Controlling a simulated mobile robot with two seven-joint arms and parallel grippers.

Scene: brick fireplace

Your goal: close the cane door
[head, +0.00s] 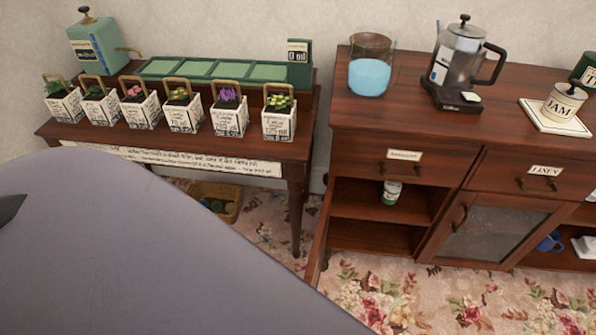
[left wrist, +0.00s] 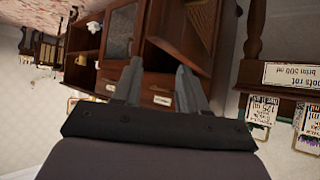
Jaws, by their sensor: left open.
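The cane door (head: 318,240) stands open at the left end of the wooden sideboard (head: 440,125), seen nearly edge-on in the head view. The compartment behind it is open, with a shelf inside. In the upside-down left wrist view, the door's tan cane panel (left wrist: 203,18) shows in its brown frame at the top. My left gripper (left wrist: 157,84) is open and empty in that view, its fingers pointing toward the sideboard and the door. I see no contact with the door. In the head view my grey arm hides the lower left. My right gripper is not in view.
A green-and-white bottle (head: 391,192) is on the compartment's upper shelf. A second door (head: 490,235) with a framed panel is shut. A glass jar (head: 371,68) and coffee maker (head: 460,65) stand on top. A side table (head: 200,148) with potted plants is to the left.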

